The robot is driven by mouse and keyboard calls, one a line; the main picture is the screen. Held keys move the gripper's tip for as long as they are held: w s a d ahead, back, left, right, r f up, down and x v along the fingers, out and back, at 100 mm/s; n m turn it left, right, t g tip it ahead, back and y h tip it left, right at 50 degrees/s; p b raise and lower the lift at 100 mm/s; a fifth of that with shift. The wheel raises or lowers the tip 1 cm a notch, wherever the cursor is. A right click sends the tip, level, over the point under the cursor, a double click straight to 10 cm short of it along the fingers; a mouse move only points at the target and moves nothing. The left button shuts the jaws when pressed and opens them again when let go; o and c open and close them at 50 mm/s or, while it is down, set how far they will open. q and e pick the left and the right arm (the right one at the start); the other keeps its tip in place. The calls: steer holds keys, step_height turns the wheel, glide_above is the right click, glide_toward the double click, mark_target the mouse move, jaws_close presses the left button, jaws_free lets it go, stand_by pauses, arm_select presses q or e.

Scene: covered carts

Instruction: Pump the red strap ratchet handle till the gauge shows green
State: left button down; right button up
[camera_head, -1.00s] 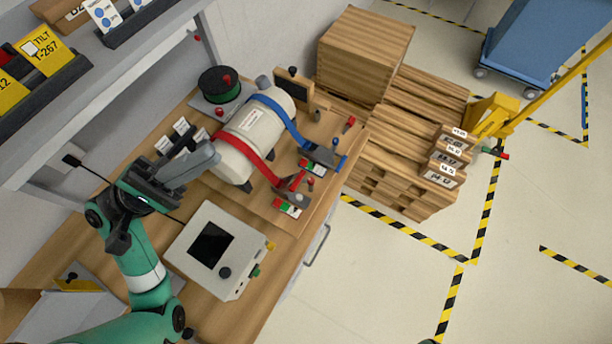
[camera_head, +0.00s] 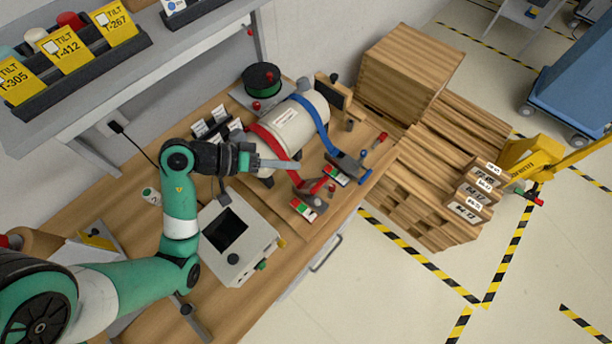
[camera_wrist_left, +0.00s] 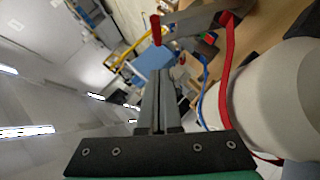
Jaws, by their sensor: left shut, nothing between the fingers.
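The red strap (camera_head: 270,142) runs over a cream cylinder (camera_head: 291,128) on the wooden bench. Its ratchet handle (camera_head: 317,186) with a red grip sits at the strap's front end. A small gauge plate (camera_head: 303,208) with green, white and red bands is beside it; no pointer can be read. My left gripper (camera_head: 296,163) is shut and empty, its fingers pointing right, near the red strap and short of the handle. In the left wrist view, the shut fingers (camera_wrist_left: 158,92) are below a grey lever with red ends (camera_wrist_left: 195,24), apart from it. The right gripper is not in view.
A blue strap (camera_head: 315,118) with its own ratchet (camera_head: 347,165) and gauge (camera_head: 335,175) is to the right. A grey box with a dark screen (camera_head: 238,254) stands in front of the cylinder. A black-and-green spool (camera_head: 262,79) is behind.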

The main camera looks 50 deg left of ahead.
mark_target(321, 180)
arm_select(q)
steer(key=w+d+f, duration=0.2)
steer(key=d+f, duration=0.1)
steer(key=shift+w+d+f, duration=0.15)
steer(key=shift+d+f, duration=0.25)
steer(key=shift+w+d, duration=0.15)
